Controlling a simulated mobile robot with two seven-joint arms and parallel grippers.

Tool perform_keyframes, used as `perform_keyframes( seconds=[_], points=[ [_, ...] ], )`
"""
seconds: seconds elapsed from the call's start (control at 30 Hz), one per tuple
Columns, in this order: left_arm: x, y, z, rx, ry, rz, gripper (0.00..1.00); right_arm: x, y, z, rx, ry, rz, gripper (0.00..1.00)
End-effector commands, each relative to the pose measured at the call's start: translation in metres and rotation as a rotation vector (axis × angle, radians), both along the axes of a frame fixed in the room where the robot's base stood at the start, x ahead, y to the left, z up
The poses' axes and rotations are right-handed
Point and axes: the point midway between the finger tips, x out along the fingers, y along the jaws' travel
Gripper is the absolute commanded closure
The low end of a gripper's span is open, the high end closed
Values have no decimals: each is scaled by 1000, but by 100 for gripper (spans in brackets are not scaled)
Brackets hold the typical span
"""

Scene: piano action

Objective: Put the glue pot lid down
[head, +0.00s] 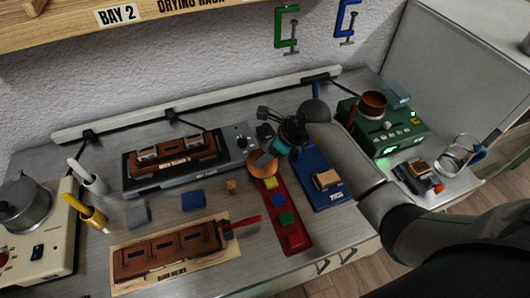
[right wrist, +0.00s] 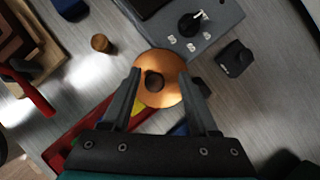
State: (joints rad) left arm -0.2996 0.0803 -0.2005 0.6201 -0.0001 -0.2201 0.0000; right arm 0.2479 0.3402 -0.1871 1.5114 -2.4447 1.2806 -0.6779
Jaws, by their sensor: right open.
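The copper-coloured glue pot lid (head: 262,166) is a round disc with a dark knob, at the far end of the red tray. It also shows in the right wrist view (right wrist: 157,93), between the fingertips. My right gripper (head: 270,148) is open over the lid, with one finger on each side of the knob and a gap to it. I cannot tell whether the lid lies flat on the bench or on the tray's edge. The brown glue pot (head: 373,102) stands uncovered on the green heater (head: 388,135) at the right. My left gripper is not in view.
The red tray (head: 292,236) holds yellow, blue and green blocks. A blue tray (head: 320,184) lies to its right. A grey device (head: 240,140) with a dial stands behind. A small wooden cylinder (head: 231,186) and a blue block (head: 193,199) lie to the left.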

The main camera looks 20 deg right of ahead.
Motion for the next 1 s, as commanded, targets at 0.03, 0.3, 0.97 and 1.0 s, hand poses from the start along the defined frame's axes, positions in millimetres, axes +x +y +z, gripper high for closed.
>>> perform_keyframes(
  seconds=[0.03,0.3,0.97,1.0],
  points=[
    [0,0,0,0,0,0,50,0,0,0,0,0,0,40],
    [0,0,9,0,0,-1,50,0,1,10,3,0,0,40],
    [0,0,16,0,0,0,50,-37,-40,105,-2,-1,0,40],
    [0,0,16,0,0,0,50,-39,-41,108,-1,-1,-1,40]
  ],
)
